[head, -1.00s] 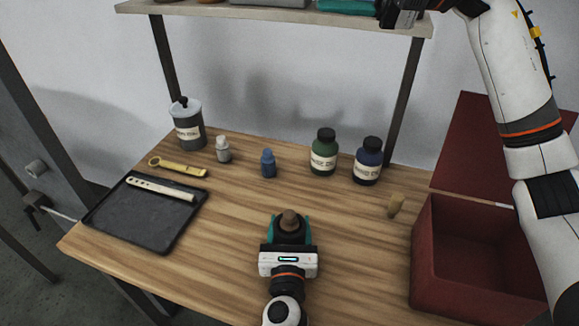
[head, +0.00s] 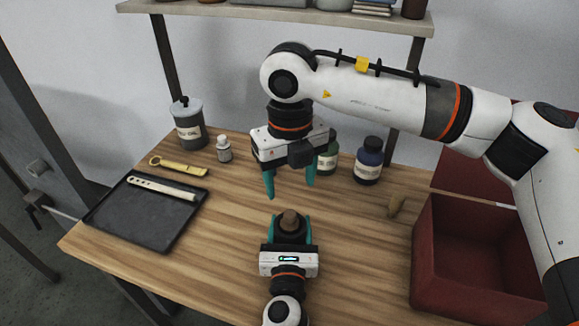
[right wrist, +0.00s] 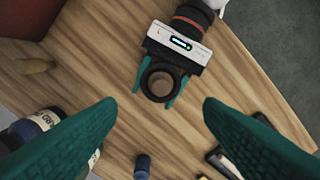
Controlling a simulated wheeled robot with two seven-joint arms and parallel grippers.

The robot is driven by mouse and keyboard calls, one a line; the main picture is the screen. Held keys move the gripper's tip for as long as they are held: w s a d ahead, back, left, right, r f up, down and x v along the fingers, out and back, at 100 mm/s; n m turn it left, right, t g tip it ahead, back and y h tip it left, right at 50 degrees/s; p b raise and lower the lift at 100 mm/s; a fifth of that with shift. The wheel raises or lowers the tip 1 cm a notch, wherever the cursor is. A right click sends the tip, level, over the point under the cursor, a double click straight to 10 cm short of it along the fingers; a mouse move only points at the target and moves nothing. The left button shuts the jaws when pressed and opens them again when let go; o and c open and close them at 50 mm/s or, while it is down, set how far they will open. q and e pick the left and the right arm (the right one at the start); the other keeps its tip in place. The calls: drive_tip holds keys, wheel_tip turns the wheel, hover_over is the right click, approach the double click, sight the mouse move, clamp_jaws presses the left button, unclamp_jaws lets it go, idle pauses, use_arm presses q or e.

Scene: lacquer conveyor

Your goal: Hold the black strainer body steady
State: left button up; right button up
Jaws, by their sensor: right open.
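The black strainer body (head: 291,232) stands upright near the front middle of the table, with a brown round piece at its top (head: 290,217). My left gripper (head: 289,224) is closed around it, one teal finger on each side. In the right wrist view the strainer body is a dark ring (right wrist: 148,82) around a brown centre, between the left gripper's fingers. My right gripper (head: 290,190) hangs above and behind it, pointing down, open and empty. Its two teal fingers (right wrist: 159,104) show wide apart in the right wrist view. The strainer body's lower part is hidden.
A dark tray (head: 135,225) with a pale strip lies left, a yellow tool (head: 178,167) behind it. Bottles stand along the back, including a blue one (head: 368,162). A tan wooden piece (head: 396,206) and a red box (head: 425,270) are right. A shelf (head: 280,17) overhangs the back.

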sight(290, 213)
wheel_tip(290, 213, down, 10)
drive_tip(key=shift+r, duration=0.1)
idle(0.4)
drive_tip(key=c, duration=1.2)
drive_tip(key=shift+o, duration=0.2)
drive_tip(key=shift+r, duration=4)
use_arm(q)
drive_tip(key=o, duration=1.2)
use_arm(e)
wheel_tip(290, 213, up, 3)
drive_tip(key=shift+f, duration=0.1)
